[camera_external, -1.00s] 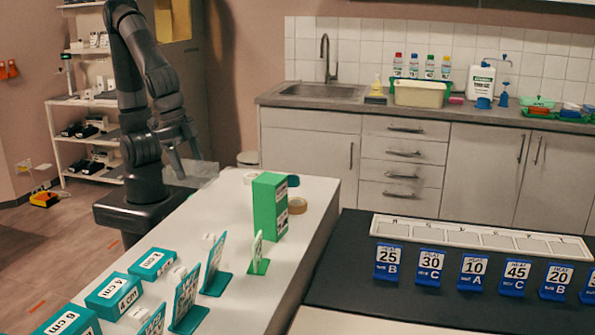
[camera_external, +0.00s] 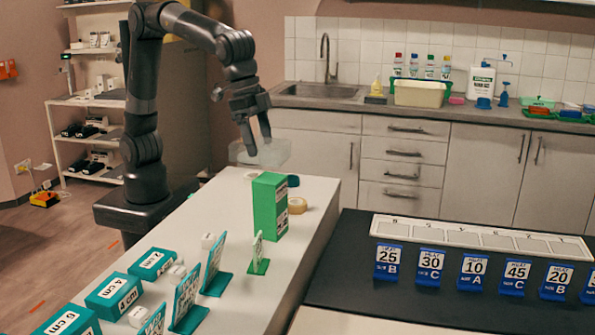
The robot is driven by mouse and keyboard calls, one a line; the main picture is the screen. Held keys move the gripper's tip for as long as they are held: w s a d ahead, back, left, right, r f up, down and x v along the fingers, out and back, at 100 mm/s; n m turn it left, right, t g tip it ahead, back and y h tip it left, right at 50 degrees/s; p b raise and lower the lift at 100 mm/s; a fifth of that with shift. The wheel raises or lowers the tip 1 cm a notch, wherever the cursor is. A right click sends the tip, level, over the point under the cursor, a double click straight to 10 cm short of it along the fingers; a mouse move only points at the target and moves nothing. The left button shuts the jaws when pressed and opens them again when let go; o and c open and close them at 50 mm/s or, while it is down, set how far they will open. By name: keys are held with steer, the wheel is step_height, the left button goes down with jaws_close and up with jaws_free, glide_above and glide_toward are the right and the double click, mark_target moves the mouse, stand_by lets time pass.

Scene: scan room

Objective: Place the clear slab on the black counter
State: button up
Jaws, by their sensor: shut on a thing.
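My gripper (camera_external: 256,146) is shut on the clear slab (camera_external: 274,154), a pale see-through block. It holds the slab in the air above the far end of the white counter, behind the tall green box (camera_external: 269,207). The fingers cover part of the slab. The black counter (camera_external: 345,255) is at the right front, and its left part is bare. My gripper and the slab are left of it and farther back, apart from it.
The white counter (camera_external: 222,240) carries teal blocks (camera_external: 115,291), upright teal signs and tape rolls (camera_external: 298,205). On the black counter stand a row of blue number signs (camera_external: 429,266) and a white tray (camera_external: 480,238). A sink counter (camera_external: 420,109) runs along the back wall.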

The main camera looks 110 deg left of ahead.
steer(key=w+a+f, duration=0.2)
steer(key=w+a, duration=0.2)
steer(key=w, duration=0.6)
steer(key=w+a+f, duration=0.1)
steer(key=w+a, duration=0.2)
steer(key=w, duration=0.7)
step_height(320, 180, down, 15)
steer(key=w+a+f, duration=0.2)
steer(key=a, duration=0.1)
steer(key=w+a+f, duration=0.2)
steer(key=a, duration=0.1)
steer(key=w+a+f, duration=0.3)
steer(key=shift+a, duration=0.35)
steer(key=shift+s+x, duration=0.2)
steer(key=shift+x, duration=0.8)
steer(key=shift+s+x, duration=0.2)
steer(key=shift+x, duration=0.8)
steer(key=shift+a+f, duration=0.1)
steer(key=shift+f, duration=0.05)
steer(key=shift+f, duration=0.1)
steer(key=o, duration=1.5)
steer(key=shift+c, duration=0.2)
